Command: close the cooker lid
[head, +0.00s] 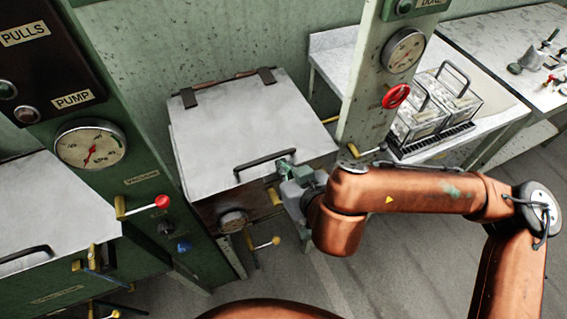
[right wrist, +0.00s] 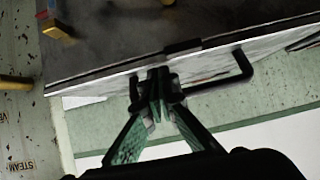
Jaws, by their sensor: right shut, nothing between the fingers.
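The cooker lid (head: 235,120) is a pale grey metal plate with dark hinges along its back edge and a black bar handle (head: 266,160) near its front. It lies flat or nearly flat over the cooker body (head: 222,212); I cannot tell whether a small gap is left at the front. My right gripper (head: 284,171) is shut and empty at the right end of the handle, by the lid's front edge. In the right wrist view the shut fingertips (right wrist: 156,82) are close to the handle (right wrist: 243,68); contact is unclear. My left gripper is out of view.
A gauge post with a red handwheel (head: 396,96) stands right of the cooker. A green post with a gauge (head: 90,146) and a red-knobbed lever (head: 161,202) stands left. Another lidded basin (head: 50,205) is at far left. A metal table with a wire rack (head: 430,105) is behind right.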

